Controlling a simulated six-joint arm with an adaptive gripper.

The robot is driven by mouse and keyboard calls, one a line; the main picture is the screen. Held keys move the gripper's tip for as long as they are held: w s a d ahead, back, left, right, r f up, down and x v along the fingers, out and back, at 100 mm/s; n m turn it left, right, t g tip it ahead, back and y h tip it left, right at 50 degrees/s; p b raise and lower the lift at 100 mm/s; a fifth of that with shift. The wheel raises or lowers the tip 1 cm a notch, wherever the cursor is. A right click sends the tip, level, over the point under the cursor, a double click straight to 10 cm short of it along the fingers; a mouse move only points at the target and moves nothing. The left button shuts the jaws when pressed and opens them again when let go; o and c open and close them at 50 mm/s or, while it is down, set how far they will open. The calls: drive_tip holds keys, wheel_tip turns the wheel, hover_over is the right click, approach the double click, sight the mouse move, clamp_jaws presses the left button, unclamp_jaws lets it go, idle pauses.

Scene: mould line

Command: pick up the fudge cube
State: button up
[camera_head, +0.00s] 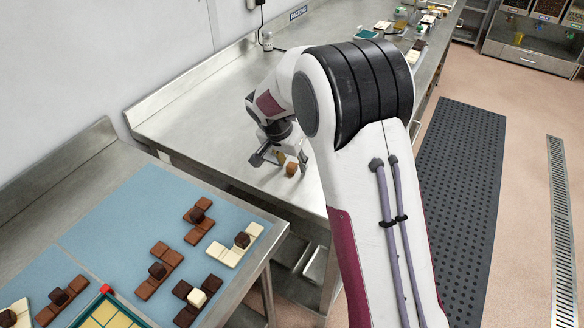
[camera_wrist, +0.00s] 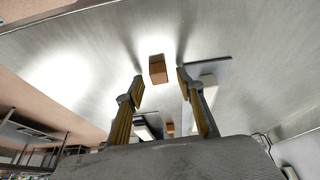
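The fudge cube (camera_head: 291,169) is a small brown-orange block standing on the steel bench near its front edge. In the wrist view, the cube (camera_wrist: 158,69) shows just ahead of the fingertips, in line with the gap between them. My gripper (camera_head: 276,157) is low over the bench, close beside the cube. In the wrist view, the fingers of my gripper (camera_wrist: 160,78) are spread apart with bare metal visible on both sides of the cube. I cannot tell whether a finger touches it, but none is closed on it.
A blue mat (camera_head: 120,218) with several chocolate pieces lies on the nearer bench at left. The steel bench (camera_head: 215,125) around my gripper is mostly clear. In the wrist view, a small orange-brown item (camera_wrist: 170,128) shows farther back between the fingers.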

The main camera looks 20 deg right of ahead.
sight(292, 165)
drive_tip(key=shift+c, duration=0.5)
drive_tip(key=c, duration=0.8)
drive_tip(key=shift+r, duration=0.15)
wheel_tip(292, 165, up, 10)
